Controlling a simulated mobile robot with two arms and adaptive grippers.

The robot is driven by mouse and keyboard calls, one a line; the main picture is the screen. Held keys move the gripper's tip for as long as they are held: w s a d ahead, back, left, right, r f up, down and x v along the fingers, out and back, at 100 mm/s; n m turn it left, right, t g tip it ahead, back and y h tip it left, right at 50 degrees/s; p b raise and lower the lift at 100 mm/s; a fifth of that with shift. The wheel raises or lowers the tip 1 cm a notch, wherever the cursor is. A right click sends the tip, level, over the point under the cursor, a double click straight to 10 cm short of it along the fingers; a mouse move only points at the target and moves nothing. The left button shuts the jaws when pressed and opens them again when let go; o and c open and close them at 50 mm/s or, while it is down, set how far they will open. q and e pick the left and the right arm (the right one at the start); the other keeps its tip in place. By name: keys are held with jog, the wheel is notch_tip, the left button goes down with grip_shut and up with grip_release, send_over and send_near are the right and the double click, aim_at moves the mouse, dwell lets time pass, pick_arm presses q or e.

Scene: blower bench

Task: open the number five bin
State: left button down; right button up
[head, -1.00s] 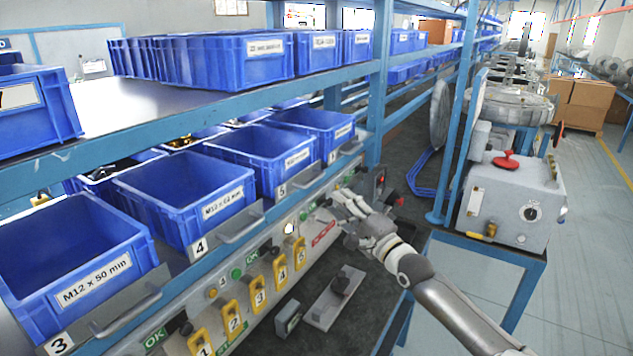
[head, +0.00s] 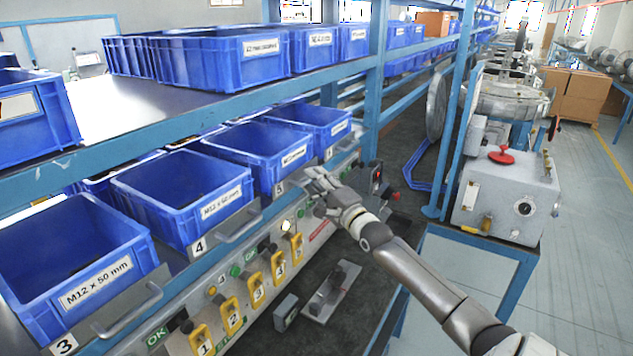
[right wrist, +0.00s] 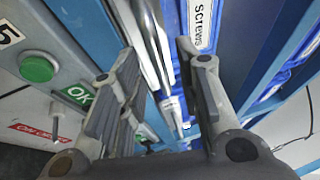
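The number five bin (head: 243,158) is a blue open-topped bin on the lower shelf. Its number 5 tag (head: 280,188) is on the shelf front below it, and it stands level with its neighbours. My right gripper (head: 314,180) is at the shelf front beside this tag, over the handle area, and hides part of it. In the right wrist view, a shiny metal handle bar (right wrist: 152,45) runs between the two spread fingers of the gripper. I see no clear contact with it. My left gripper is not in view.
The number four bin (head: 182,195) and number three bin (head: 72,262) are to the left, with handles in front. Below is a control panel with yellow switches (head: 257,288) and a green button (right wrist: 36,67). A blue upright post (head: 374,85) stands right of the bins.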

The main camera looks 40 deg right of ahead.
grip_shut()
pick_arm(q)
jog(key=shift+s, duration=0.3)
